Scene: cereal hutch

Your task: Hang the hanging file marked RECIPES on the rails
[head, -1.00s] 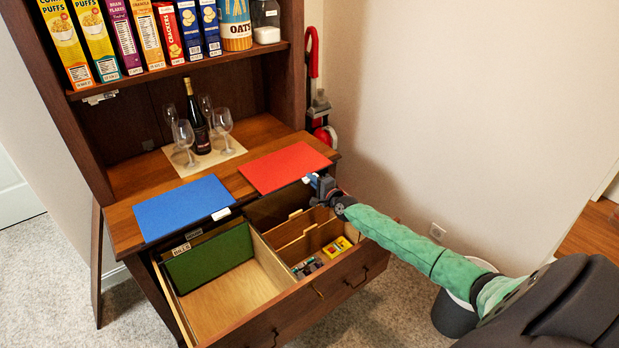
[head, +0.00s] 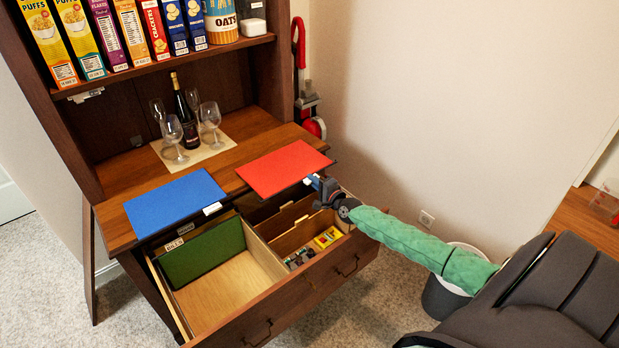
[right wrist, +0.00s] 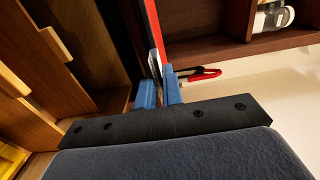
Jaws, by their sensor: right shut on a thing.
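A red hanging file (head: 284,167) lies flat on the hutch counter at the right, reaching over its front edge. My right gripper (head: 316,184) is shut on its front edge near the right corner. In the right wrist view the blue fingertips (right wrist: 159,88) close on the edge of the red file (right wrist: 152,28) by a pale tab. A blue hanging file (head: 174,203) with a white tab lies to its left. A green file (head: 203,254) hangs in the open drawer's left part. I cannot read RECIPES on any tab. The rails are not clearly visible. My left gripper is out of view.
The open drawer (head: 232,286) has a bare left bay and a divided right side with small items, including a yellow box (head: 327,237). Glasses and a dark bottle (head: 188,118) stand behind the files. Cereal boxes (head: 104,36) fill the shelf above. A bin (head: 445,292) stands right.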

